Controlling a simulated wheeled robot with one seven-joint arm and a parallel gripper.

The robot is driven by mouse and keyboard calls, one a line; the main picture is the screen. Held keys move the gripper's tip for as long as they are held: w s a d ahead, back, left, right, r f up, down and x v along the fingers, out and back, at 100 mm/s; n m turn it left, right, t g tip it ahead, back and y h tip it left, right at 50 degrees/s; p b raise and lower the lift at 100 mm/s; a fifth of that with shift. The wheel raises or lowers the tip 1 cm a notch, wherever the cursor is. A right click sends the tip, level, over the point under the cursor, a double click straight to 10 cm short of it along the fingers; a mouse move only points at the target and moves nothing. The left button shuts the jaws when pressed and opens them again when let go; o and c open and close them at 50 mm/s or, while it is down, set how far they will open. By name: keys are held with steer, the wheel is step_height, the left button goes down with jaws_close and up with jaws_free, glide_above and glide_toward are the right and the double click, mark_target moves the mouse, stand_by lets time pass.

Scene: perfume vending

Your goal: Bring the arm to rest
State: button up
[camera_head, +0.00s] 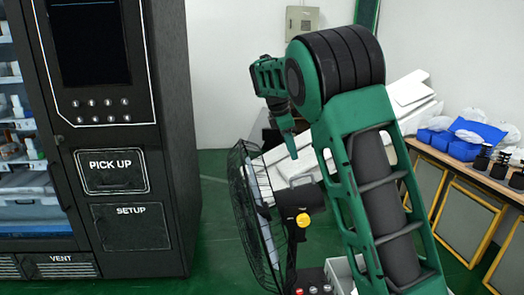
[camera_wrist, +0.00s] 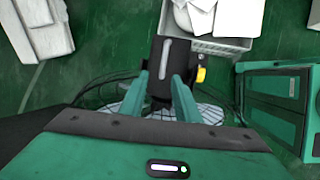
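My gripper (camera_head: 291,148) hangs from my raised, bent arm in the head view, above the fan and pointing down. In the wrist view my gripper (camera_wrist: 161,78) shows two green fingers with a gap between them. Nothing is held between the fingertips. The dark body of a standing fan (camera_wrist: 165,62) shows beyond and between the fingers, apart from them as far as I can tell. In the head view the fan (camera_head: 244,200) stands below my gripper, its round cage facing left and partly hidden by my arm.
A black vending machine (camera_head: 135,215) stands at the left. A table (camera_head: 447,160) with blue boxes and dark bottles is at the right. White boxes (camera_head: 408,90) are piled behind my arm. A crate (camera_wrist: 222,44) lies beyond the fan. Green floor between machine and fan is clear.

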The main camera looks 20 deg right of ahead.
steer(key=s+d+f+m+y, duration=0.1)
steer(key=s+d+m, duration=0.15)
steer(key=s, duration=0.45)
steer(key=s+d+f+m+g+y, duration=0.1)
steer(key=s+d+m, duration=0.1)
steer(key=s+m, duration=0.35)
steer(key=s+d+f+m, duration=0.1)
steer(key=s+d+m, duration=0.15)
steer(key=s, duration=0.55)
steer(key=s+a+f+m, duration=0.2)
steer(key=s+f+m, duration=0.1)
steer(key=s, duration=0.5)
steer(key=s+a+f+m+y, duration=0.1)
steer(key=s+a+f+m, duration=0.1)
steer(key=s, duration=0.7)
steer(key=s+a+f+m+y, duration=0.1)
steer(key=s+a+f+m, duration=0.1)
steer(key=s+m, duration=0.4)
steer(key=s+f, duration=0.1)
steer(key=s, duration=0.2)
steer(key=shift+s+f, duration=0.15)
steer(key=shift+f, duration=0.25)
steer(key=shift+w+f+g, duration=0.25)
steer(key=shift+w+g, duration=0.05)
steer(key=shift+w, duration=0.35)
